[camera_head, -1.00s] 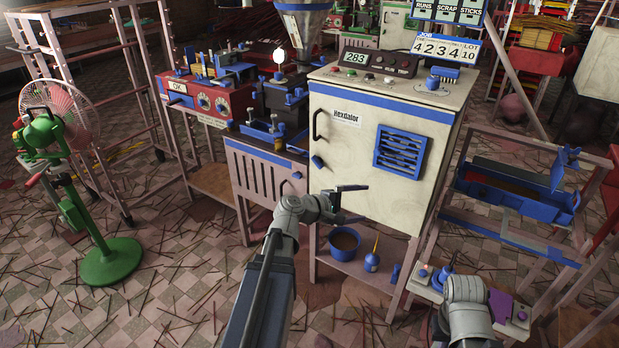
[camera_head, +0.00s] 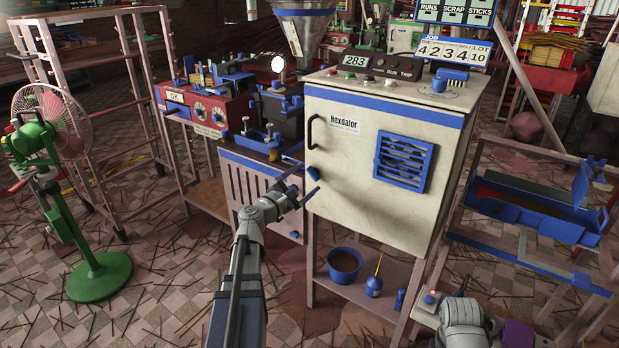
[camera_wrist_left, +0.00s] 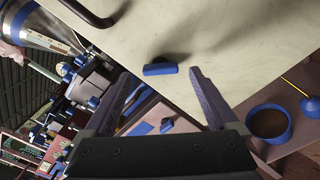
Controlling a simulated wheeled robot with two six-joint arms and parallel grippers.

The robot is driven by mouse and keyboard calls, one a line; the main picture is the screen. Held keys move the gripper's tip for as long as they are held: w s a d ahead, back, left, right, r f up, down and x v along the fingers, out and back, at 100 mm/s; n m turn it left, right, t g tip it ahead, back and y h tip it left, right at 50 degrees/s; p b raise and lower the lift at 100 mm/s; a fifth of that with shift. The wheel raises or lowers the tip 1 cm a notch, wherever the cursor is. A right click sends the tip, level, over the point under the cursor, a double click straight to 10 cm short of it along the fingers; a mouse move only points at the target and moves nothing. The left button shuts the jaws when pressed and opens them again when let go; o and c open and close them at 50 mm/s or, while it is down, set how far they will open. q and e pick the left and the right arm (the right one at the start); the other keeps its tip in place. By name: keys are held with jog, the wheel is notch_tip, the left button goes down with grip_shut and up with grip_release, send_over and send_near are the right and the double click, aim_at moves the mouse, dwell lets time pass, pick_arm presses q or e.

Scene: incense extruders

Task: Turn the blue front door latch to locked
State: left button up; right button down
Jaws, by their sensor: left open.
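The blue latch (camera_head: 313,172) is a short bar on the left edge of the cream cabinet door (camera_head: 350,190), below the black handle (camera_head: 312,132). My left gripper (camera_head: 308,179) is open and empty in front of it. In the left wrist view the latch (camera_wrist_left: 160,69) lies crosswise just beyond and between the spread fingertips of the left gripper (camera_wrist_left: 162,76). I see no contact, and a gap shows on both sides. My right arm (camera_head: 465,325) is at the bottom right; its fingers cannot be made out clearly.
A blue slatted vent (camera_head: 403,160) is on the door's right. Below the cabinet, a shelf holds a blue bowl (camera_head: 344,264) and an oil bottle (camera_head: 374,285). A green fan (camera_head: 95,275) stands far left.

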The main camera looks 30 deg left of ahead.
aim_at(313, 174)
pick_arm(q)
jog(key=shift+w+d, duration=0.15)
jog(key=shift+w, duration=1.15)
jog(key=c, duration=1.4)
